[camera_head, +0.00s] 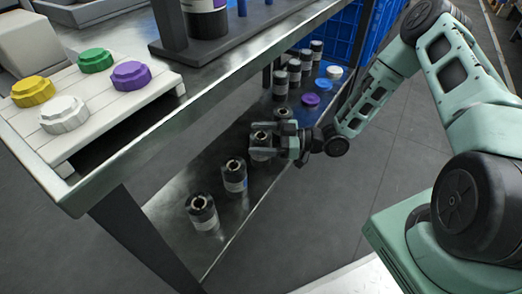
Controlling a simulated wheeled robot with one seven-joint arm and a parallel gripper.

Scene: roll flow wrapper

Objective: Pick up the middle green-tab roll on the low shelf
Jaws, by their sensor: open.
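Several dark rolls with pale bands and hollow cores stand upright on the low shelf (215,243). The front row holds a nearest roll (202,212), a second roll (234,176), a third roll (261,138) at my gripper and a fourth roll (283,114) behind it. My gripper (260,140) is open, reaching in from the right with its fingers pointing left around the third roll; I cannot tell whether they touch it. The fingers hide part of that roll.
More dark rolls (280,85) stand farther back, beside purple (311,99), blue (323,84) and white caps (334,72). The upper tabletop (160,113) overhangs the shelf, with a white board (105,108) of coloured knobs. Blue crates (340,38) stand behind. Floor at right is clear.

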